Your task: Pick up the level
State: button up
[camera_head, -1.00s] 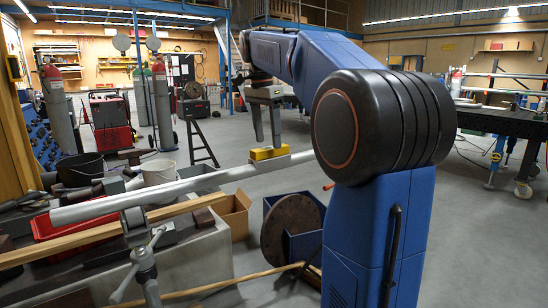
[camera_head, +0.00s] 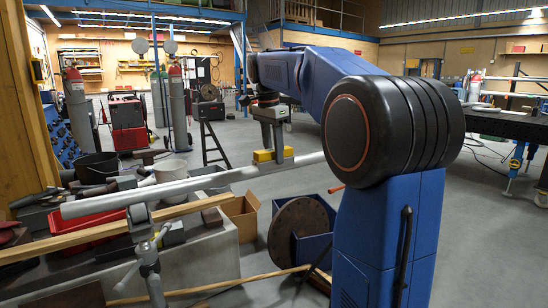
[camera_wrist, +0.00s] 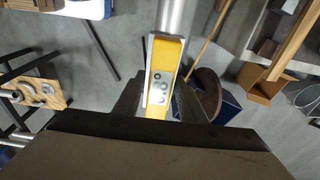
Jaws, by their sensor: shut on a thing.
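The level (camera_head: 264,156) is a small yellow block on a long grey pipe (camera_head: 130,197) in the head view. In the wrist view the level (camera_wrist: 165,78) shows its yellow face with several small round marks and a pale side edge. My gripper (camera_head: 275,155) is above the pipe with its fingers down around the level. In the wrist view my gripper (camera_wrist: 160,100) is shut on the level, with one dark finger on each side. The level appears to rest on the pipe; I cannot make out any gap. The fingers hide part of the level.
A clamp stand (camera_head: 148,262) supports the pipe near its left end. A wooden bar (camera_head: 100,236) runs below it. A cardboard box (camera_head: 241,214) and a blue bin with a rusty disc (camera_head: 297,228) stand under the pipe. Open grey floor lies behind.

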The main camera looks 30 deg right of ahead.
notch_tip(320, 180, up, 10)
dwell(0.6)
